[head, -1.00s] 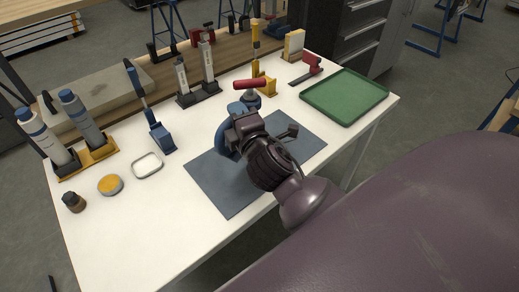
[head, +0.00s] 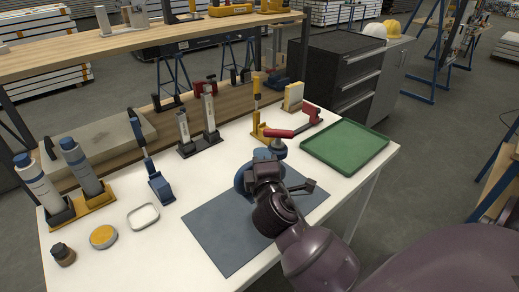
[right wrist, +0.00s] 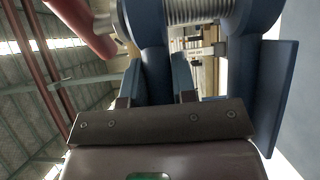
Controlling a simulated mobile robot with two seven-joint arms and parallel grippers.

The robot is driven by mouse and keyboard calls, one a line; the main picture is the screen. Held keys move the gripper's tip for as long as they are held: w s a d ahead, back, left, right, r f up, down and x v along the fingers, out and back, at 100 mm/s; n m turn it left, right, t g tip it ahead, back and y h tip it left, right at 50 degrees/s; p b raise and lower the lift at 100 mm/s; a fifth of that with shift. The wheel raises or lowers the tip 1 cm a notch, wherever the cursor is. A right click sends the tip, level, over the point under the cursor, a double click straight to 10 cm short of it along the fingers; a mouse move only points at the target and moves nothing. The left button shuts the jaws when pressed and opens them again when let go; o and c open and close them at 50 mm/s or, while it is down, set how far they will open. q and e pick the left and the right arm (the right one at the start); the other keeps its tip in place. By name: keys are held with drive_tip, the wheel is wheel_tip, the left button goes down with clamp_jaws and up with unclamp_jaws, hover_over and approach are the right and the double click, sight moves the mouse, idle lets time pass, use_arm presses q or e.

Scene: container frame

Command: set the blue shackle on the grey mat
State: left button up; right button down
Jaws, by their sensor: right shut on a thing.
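The blue shackle (head: 243,180), with a red bar (head: 280,133) at its upper end, is at my right gripper (head: 258,174) over the rear part of the grey mat (head: 222,232). My right gripper is shut on the shackle and hides part of it. In the right wrist view, the blue shackle body (right wrist: 152,50) fills the space ahead of the jaws, with a silver threaded rod across it. I cannot tell whether the shackle touches the mat. My left gripper is not in view.
A green tray (head: 345,147) lies right of the mat. Behind the mat stand a yellow holder (head: 262,132) and a dark stand with upright tools (head: 200,143). The mat's front is bare.

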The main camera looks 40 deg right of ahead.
wheel_tip(320, 180, down, 10)
drive_tip(key=b, duration=0.3)
drive_tip(key=shift+f, duration=0.55)
drive_tip(key=shift+b, duration=0.35)
drive_tip(key=c, duration=0.9)
unclamp_jaws()
drive_tip(key=shift+f, duration=0.2)
